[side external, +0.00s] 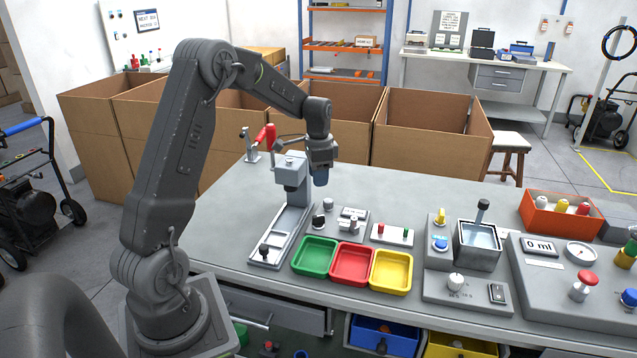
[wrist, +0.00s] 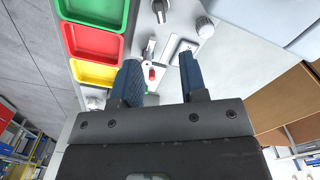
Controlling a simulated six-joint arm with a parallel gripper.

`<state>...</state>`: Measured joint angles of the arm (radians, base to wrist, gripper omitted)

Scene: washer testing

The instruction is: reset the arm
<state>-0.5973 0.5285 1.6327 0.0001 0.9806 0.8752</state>
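My gripper (side external: 321,178) hangs over the grey workbench (side external: 440,188), fingers pointing down, just right of the grey press-like fixture (side external: 292,170) and above the bench top. In the wrist view its two blue fingers (wrist: 160,72) are apart with a clear gap between them. I see nothing held. A small red-tipped part (wrist: 152,74) shows through the gap, on the bench beyond the fingertips. My arm is raised and bent at the elbow.
Green (side external: 315,257), red (side external: 351,264) and yellow (side external: 391,271) trays look empty in front of the gripper. A small dial device (side external: 347,224) stands below it. A water tank (side external: 479,244) and orange bin (side external: 566,216) are to the right. Cardboard boxes (side external: 425,125) line the back.

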